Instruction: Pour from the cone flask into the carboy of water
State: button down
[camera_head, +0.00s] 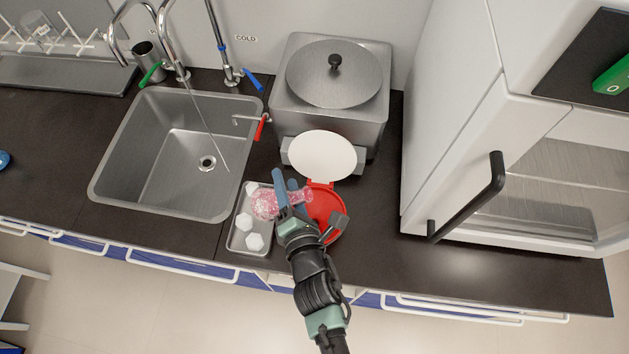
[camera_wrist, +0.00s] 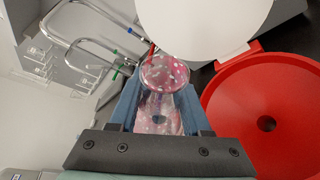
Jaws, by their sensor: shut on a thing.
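The cone flask (camera_head: 266,205) is clear with pink, speckled contents. My gripper (camera_head: 286,182) is shut on it. In the head view the flask lies tipped on its side, its wide end left over a tray and its narrow end right, near the red funnel-like top (camera_head: 322,208). The wrist view shows the flask (camera_wrist: 165,75) between the blue fingers of my gripper (camera_wrist: 160,95). The red top (camera_wrist: 265,115) there has a dark central hole and sits right of the flask. A white round lid (camera_head: 322,155) stands open behind it. No carboy body is clearly visible; I cannot tell whether liquid flows.
A grey tray (camera_head: 237,240) with white pieces lies beneath the flask's left side. A sink (camera_head: 150,185) is left, a steel vessel (camera_head: 300,105) behind, a white cabinet (camera_head: 450,100) with a black handle right. The dark counter (camera_head: 390,225) is clear right of the red top.

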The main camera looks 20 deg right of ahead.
jog(key=n+g, duration=0.1)
jog(key=r+n+h+p, duration=0.1)
jog(key=n, duration=0.1)
jog(key=shift+w+a+n+g+h, duration=0.1)
jog(key=shift+a+n+g+h, duration=0.05)
jog(key=shift+n+g+h, duration=0.2)
jog(key=shift+w+a+r+n+g+h+p, duration=0.2)
jog(key=shift+a+n+g+p, duration=0.15)
jog(key=shift+n+p, duration=0.2)
jog(key=shift+w+a+r+n+g+h+p, duration=0.2)
jog(key=shift+a+n+p, duration=0.2)
jog(key=shift+p, duration=0.15)
jog(key=shift+w+a+f+n+g+h+p, duration=0.15)
jog(key=shift+a+f+n+h+p, duration=0.1)
jog(key=shift+n+h, duration=0.25)
jog(key=shift+w+a+f+n+g+h+p, duration=0.15)
jog(key=shift+a+f+n+h, duration=0.1)
jog(key=shift+n, duration=0.35)
jog(key=shift+r, duration=0.15)
